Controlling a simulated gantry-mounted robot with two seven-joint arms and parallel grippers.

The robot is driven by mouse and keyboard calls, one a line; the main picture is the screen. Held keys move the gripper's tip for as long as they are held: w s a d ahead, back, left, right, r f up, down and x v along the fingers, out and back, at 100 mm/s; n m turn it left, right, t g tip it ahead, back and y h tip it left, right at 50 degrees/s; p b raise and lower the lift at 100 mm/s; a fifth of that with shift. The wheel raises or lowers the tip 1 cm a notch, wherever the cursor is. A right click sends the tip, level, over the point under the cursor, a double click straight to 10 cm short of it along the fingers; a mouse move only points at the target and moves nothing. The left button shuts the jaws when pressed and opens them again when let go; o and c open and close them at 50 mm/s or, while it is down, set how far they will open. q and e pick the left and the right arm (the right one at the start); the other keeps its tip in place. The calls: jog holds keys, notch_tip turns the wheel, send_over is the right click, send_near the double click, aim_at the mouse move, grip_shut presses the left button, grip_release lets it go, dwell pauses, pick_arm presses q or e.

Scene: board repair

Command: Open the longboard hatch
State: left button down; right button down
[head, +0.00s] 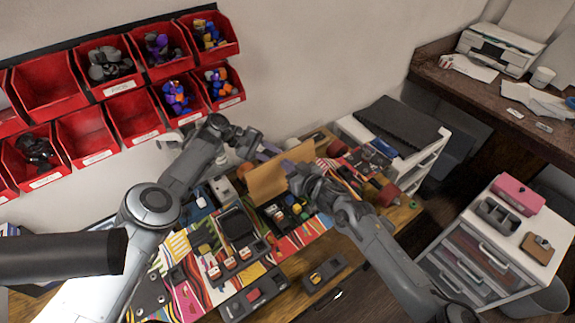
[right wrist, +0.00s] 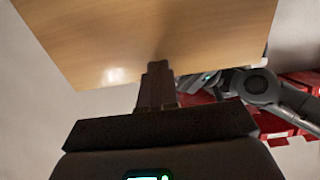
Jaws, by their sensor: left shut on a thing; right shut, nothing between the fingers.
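The longboard (head: 165,262) lies on the workbench with a colourful striped deck and electronics set along it. Its hatch, a light wooden panel (head: 268,187), stands tilted up over an open compartment (head: 290,212). The panel also fills the top of the right wrist view (right wrist: 140,35). My left gripper (head: 270,150) is at the panel's upper edge, shut on the hatch; the exact contact is hard to see. My right gripper (head: 288,165) is shut and empty at the panel's face. In the right wrist view its closed fingertips (right wrist: 158,68) overlap the panel; I cannot tell whether they touch.
Red wall bins (head: 85,137) hang behind my left arm, some holding parts. A white shelf unit (head: 425,160) stands behind the bench's right end. A white drawer cabinet (head: 480,265) stands at the right. Small modules (head: 325,275) lie along the bench's front.

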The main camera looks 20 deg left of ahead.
pick_arm(q)
jog(key=shift+d+f, duration=0.1)
pick_arm(e)
jog(key=shift+w+a+f, duration=0.1)
jog(key=shift+w+a, duration=0.1)
jog(key=shift+a, duration=0.05)
